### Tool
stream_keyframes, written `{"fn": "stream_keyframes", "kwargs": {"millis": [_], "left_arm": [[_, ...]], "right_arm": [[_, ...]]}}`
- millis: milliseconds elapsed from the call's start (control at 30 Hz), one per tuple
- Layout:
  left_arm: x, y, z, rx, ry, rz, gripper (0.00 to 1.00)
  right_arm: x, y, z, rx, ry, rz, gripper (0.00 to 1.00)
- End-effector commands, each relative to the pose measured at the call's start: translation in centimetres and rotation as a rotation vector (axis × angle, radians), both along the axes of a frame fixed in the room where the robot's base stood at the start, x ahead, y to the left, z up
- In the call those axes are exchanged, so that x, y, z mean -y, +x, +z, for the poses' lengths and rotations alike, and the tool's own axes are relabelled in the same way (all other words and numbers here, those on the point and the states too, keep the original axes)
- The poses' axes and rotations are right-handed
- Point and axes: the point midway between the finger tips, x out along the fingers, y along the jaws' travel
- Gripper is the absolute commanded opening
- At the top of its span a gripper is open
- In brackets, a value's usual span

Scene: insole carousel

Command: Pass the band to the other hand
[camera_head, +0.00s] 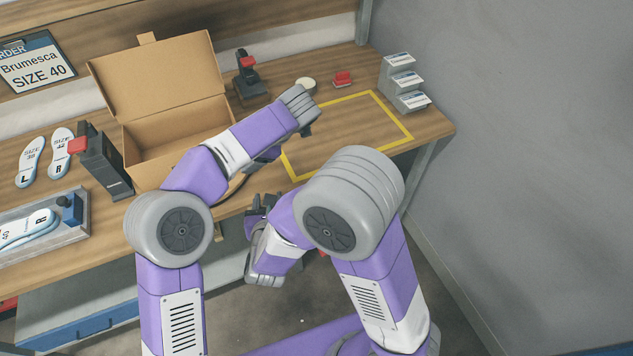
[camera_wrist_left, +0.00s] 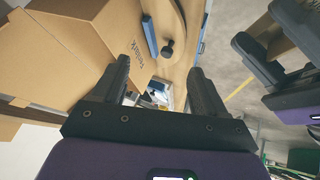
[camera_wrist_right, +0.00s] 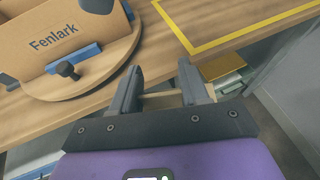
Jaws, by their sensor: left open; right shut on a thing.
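The band (camera_wrist_right: 162,100) is a pale tan strip spanning the gap between my right gripper's fingers in the right wrist view. My right gripper (camera_wrist_right: 158,82) is shut on it, in front of the table's near edge. In the head view the right gripper's dark fingers (camera_head: 258,206) show, but I cannot make out the band there. My left gripper (camera_wrist_left: 161,82) is open and looks empty in its wrist view. The right gripper (camera_wrist_left: 278,40) shows at the right of that view, apart from the left fingers. In the head view my left arm hides the left fingers.
An open cardboard box (camera_head: 155,68) marked Fenlark stands on a round turntable (camera_wrist_right: 118,62) with a dark knob (camera_wrist_right: 67,69). Black-and-red devices (camera_head: 104,165) stand beside and behind it. Insoles (camera_head: 30,162) lie at left.

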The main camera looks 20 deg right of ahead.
Motion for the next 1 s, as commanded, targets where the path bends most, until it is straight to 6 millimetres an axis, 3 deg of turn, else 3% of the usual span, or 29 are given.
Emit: {"fn": "stream_keyframes", "kwargs": {"millis": [33, 200, 400, 667, 1000], "left_arm": [[2.4, -2.0, -0.2, -0.047, -0.028, -0.017, 0.72], [8.0, -8.2, -0.5, -0.204, -0.094, -0.054, 0.72], [11.1, -12.8, -0.4, -0.318, -0.123, -0.083, 0.72], [11.1, -13.7, -1.8, -0.347, -0.126, -0.088, 0.72], [8.7, -13.0, -7.7, -0.347, -0.126, -0.088, 0.72]], "right_arm": [[0.0, 0.0, 0.0, 0.000, 0.000, 0.000, 0.17], [0.0, 0.0, 0.0, 0.000, 0.000, 0.000, 0.17], [0.0, 0.0, 0.0, 0.000, 0.000, 0.000, 0.17], [0.0, 0.0, 0.0, 0.000, 0.000, 0.000, 0.17], [0.0, 0.0, 0.0, 0.000, 0.000, 0.000, 0.17]]}}
